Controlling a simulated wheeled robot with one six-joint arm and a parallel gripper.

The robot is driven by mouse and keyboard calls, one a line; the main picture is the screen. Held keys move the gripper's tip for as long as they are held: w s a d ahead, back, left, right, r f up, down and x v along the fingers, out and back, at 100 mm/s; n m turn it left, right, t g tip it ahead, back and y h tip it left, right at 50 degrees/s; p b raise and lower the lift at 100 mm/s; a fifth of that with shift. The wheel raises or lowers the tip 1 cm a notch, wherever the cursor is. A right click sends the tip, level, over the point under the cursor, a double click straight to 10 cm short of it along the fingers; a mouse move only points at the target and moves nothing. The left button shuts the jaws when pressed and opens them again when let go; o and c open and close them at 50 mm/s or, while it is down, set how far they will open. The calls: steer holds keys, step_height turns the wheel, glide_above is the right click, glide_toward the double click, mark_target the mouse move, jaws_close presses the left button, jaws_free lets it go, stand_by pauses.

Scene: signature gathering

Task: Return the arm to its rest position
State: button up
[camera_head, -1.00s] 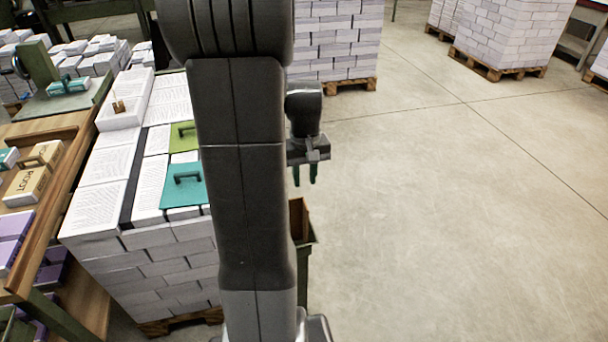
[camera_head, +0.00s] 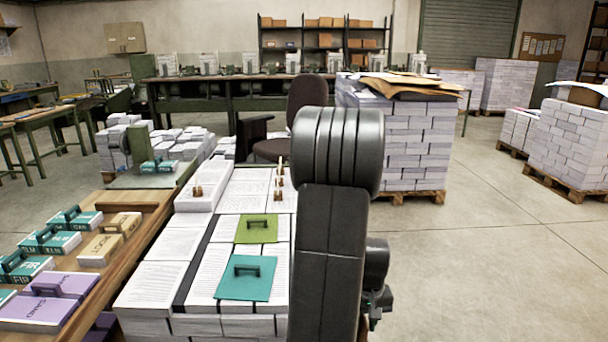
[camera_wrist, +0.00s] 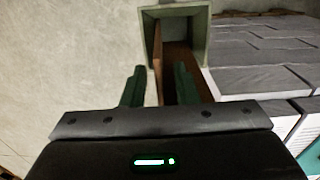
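My gripper (camera_wrist: 158,88) shows in the wrist view with its two dark green fingers apart and nothing between them. It points down towards the floor and an open green bin (camera_wrist: 205,28) with a brown board (camera_wrist: 178,62) inside. In the head view my arm rises in the middle of the picture. My gripper (camera_head: 374,318) is partly hidden behind the arm there, to the right of the paper stack, and its fingers hardly show.
The paper stack (camera_head: 172,243) bears a green plate (camera_head: 257,229) and a teal plate (camera_head: 246,278) with handles. A wooden bench (camera_head: 118,262) with labelled blocks stands at left. A chair (camera_head: 305,100) and pallets of paper (camera_head: 412,150) stand behind. Floor (camera_head: 480,270) at right is clear.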

steer(key=shift+r, duration=0.55)
